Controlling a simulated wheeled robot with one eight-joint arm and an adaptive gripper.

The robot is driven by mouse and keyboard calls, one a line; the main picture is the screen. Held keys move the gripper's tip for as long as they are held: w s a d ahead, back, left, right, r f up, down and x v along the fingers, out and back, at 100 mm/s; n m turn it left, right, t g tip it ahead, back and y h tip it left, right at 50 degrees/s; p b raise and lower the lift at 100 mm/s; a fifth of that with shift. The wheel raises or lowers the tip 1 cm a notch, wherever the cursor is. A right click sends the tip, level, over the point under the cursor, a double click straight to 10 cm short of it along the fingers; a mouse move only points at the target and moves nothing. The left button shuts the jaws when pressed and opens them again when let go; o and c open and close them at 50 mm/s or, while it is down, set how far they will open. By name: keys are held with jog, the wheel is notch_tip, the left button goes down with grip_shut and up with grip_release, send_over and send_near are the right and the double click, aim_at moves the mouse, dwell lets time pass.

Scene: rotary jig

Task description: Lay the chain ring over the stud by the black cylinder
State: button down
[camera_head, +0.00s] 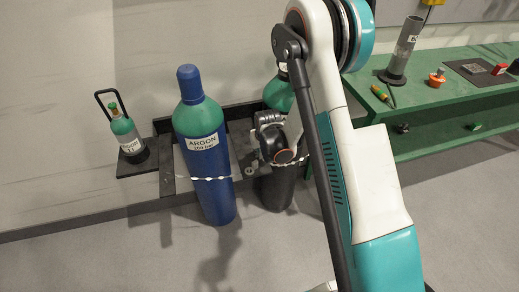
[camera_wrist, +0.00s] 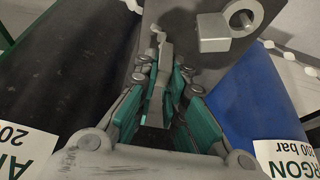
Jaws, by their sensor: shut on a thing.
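The black cylinder (camera_head: 277,190) stands right of the blue cylinder, partly hidden by my arm; in the wrist view it fills the left side (camera_wrist: 70,70). My gripper (camera_head: 268,128) is at the rack, in front of the black cylinder's upper part. In the wrist view my gripper (camera_wrist: 160,105) is shut on a narrow grey metal piece (camera_wrist: 158,75), seemingly the chain ring; its outline is unclear. A pale chain (camera_head: 300,160) crosses the black cylinder's front. A grey bracket with a round eye (camera_wrist: 235,25) sits between the cylinders. I cannot make out the stud for certain.
The blue argon cylinder (camera_head: 208,165), with its own chain, stands close on the left. A small green bottle (camera_head: 124,130) is on a shelf farther left. A green bench (camera_head: 450,110) with tools is at the right. The floor in front is clear.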

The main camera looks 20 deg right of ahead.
jog(key=shift+f, duration=0.55)
jog(key=c, duration=1.6)
grip_release()
jog(key=shift+r, duration=0.1)
